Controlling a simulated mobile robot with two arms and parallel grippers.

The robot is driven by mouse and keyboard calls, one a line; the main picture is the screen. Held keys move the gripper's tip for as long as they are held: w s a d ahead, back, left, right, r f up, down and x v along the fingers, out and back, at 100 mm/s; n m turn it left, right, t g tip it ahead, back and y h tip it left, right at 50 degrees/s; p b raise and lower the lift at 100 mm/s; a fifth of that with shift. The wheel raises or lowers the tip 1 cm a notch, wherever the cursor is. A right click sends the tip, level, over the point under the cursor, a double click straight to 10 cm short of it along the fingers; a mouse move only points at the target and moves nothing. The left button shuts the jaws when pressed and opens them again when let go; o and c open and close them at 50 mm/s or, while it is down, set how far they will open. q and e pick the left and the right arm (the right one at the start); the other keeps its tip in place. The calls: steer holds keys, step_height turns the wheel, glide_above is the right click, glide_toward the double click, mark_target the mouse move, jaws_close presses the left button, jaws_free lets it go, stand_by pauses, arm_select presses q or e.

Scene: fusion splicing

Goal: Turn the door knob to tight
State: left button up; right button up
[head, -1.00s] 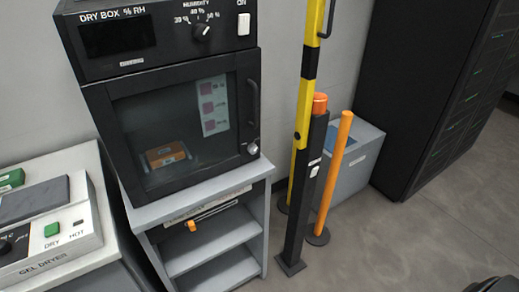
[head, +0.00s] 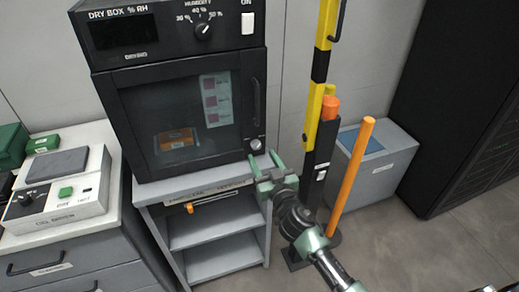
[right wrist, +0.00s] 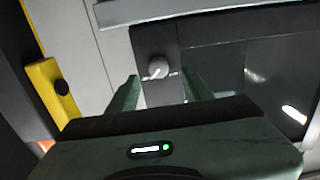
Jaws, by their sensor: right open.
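The door knob (head: 256,145) is a small round silver knob at the lower right of the dry box door (head: 190,115). The door looks closed, with its dark handle above the knob. In the right wrist view the knob (right wrist: 157,68) has a light pointer mark slanting across it. My right gripper (head: 264,163) is open and empty just below and in front of the knob. In the right wrist view the knob lies beyond and between the two green fingertips (right wrist: 160,82), and contact is not visible. My left gripper is not in view.
The dry box stands on a grey shelf unit (head: 215,227). To the right are a yellow-black post (head: 320,65), an orange pole (head: 352,175) and a grey bin (head: 385,175). A gel dryer (head: 60,190) sits on the left counter.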

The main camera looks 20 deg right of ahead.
mark_target(257, 147)
steer(key=shift+w+f, duration=0.1)
steer(key=shift+w, duration=2.15)
jaws_close()
